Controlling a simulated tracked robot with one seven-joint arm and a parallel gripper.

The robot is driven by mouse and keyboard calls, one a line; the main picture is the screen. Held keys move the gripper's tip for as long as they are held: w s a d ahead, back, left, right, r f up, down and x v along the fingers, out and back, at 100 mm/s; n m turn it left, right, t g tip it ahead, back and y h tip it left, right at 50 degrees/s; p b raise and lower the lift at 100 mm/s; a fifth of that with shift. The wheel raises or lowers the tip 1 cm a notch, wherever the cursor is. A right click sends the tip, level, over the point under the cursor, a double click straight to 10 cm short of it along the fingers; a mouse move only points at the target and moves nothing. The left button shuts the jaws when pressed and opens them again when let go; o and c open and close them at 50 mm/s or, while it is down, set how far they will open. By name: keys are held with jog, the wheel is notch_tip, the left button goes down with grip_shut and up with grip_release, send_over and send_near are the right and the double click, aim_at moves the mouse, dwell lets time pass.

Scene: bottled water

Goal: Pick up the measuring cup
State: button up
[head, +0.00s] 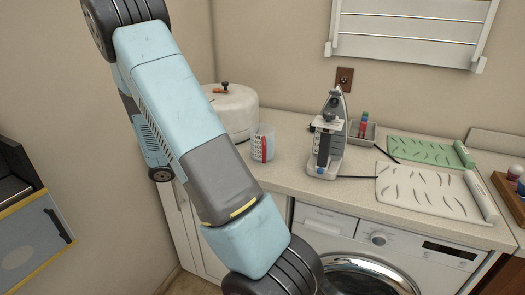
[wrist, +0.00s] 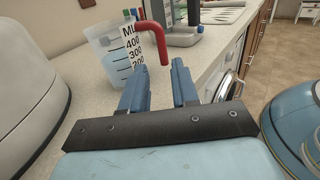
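The handle's lower end shows in line with the gap between the fingertips; I cannot tell the remaining distance. In the head view my arm crosses in front and the fingers are not seen.
The white pot (head: 235,109) stands behind left of the cup. Green and white mats (head: 425,190) lie farther right. A washing machine (head: 385,243) is under the counter.

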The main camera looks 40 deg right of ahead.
aim_at(263, 147)
jog(key=x, duration=1.3)
jog(key=shift+s+d, duration=0.1)
jog(key=shift+s, duration=0.05)
jog(key=shift+c, duration=0.3)
grip_shut()
